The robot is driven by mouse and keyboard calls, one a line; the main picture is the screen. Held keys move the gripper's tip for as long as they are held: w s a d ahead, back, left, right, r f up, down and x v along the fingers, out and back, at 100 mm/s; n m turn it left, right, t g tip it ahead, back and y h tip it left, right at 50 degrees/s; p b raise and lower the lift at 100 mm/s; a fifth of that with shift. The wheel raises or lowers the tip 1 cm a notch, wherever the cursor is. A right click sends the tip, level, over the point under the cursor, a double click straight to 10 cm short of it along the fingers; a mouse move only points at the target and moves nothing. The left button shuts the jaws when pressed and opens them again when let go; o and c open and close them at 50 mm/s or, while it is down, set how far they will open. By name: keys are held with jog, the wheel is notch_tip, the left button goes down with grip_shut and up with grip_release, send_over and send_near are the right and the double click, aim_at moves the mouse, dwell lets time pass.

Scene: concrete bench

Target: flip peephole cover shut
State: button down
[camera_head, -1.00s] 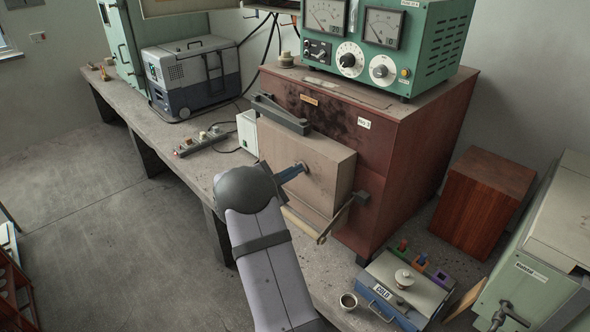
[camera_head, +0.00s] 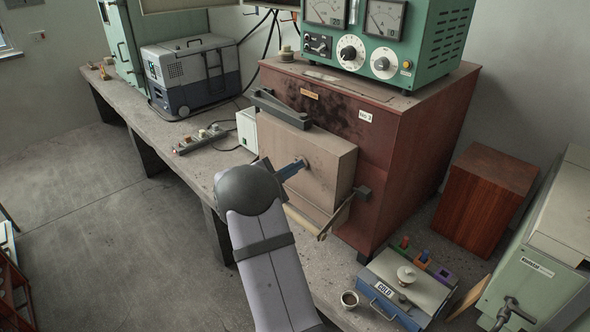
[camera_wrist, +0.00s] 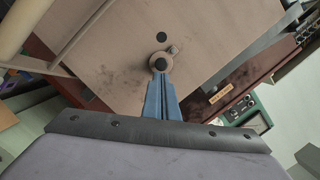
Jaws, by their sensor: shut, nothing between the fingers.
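The furnace door (camera_head: 325,165) is a pale tan slab on the front of the reddish-brown furnace (camera_head: 420,150). In the wrist view the door face (camera_wrist: 110,50) shows a small dark round hole (camera_wrist: 161,38). Just below it is a round metal piece with a dark centre and a small lug (camera_wrist: 173,49), which looks like the peephole cover. My gripper (camera_wrist: 160,70) has its blue fingers together, with the tips at or against this round piece; contact cannot be told. In the head view my gripper (camera_head: 302,163) reaches the door's face, and its tips hide most of the cover.
A dark latch bar (camera_head: 280,108) crosses the door's top, and a handle lever (camera_head: 345,212) sticks out at its lower right. Open floor lies left.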

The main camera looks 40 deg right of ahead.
jog(key=shift+s+f+m+b, duration=0.1)
jog(key=shift+f+m+b, duration=0.15)
jog(key=shift+m+b, duration=0.55)
